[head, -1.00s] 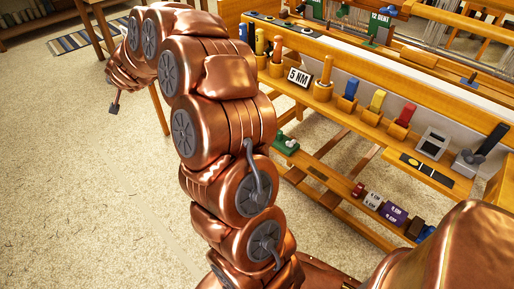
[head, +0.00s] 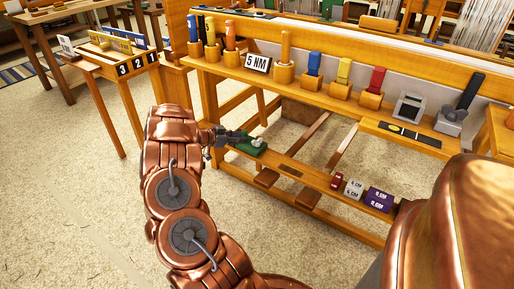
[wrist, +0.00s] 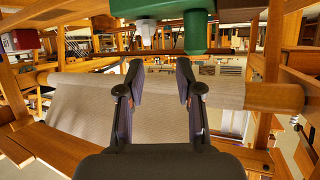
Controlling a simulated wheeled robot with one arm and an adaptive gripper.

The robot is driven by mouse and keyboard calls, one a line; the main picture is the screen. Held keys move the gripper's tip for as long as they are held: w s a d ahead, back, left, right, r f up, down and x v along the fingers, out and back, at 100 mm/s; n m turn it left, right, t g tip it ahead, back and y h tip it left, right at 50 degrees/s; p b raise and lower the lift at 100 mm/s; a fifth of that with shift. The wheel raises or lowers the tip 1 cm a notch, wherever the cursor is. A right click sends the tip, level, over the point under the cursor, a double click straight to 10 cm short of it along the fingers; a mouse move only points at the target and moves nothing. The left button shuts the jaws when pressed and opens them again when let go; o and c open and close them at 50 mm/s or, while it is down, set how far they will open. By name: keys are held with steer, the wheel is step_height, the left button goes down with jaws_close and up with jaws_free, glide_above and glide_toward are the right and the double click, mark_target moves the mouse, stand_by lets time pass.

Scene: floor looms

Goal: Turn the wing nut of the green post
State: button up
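A green block with a small pale knob, probably the green post (head: 250,148), sits on the low shelf in the head view. A green block with a short green cylinder (wrist: 196,32) and a white knob (wrist: 147,30) beside it shows at the top of the wrist view, hanging downward there. I cannot make out the wing nut's shape. My gripper (head: 234,136) is low, beside the green block on its left. In the wrist view its two fingers (wrist: 160,82) are apart with nothing between them. Whether they touch the block cannot be told.
A shelf above holds wooden-handled tools, a 5 NM sign (head: 258,63) and blue, yellow and red pieces (head: 344,70). A numbered side table (head: 110,70) is at left. Carpet is free at left.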

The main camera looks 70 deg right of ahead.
mark_target(257, 140)
steer(key=shift+g, duration=0.3)
steer(key=b+x, duration=0.1)
steer(key=x, duration=0.2)
steer(key=b+x, duration=0.1)
steer(key=x, duration=0.2)
steer(key=s+a+x, duration=0.1)
steer(key=x, duration=0.2)
steer(key=shift+f+b, duration=0.25)
steer(key=shift+b, duration=0.15)
steer(key=shift+c, duration=0.4)
jaws_close()
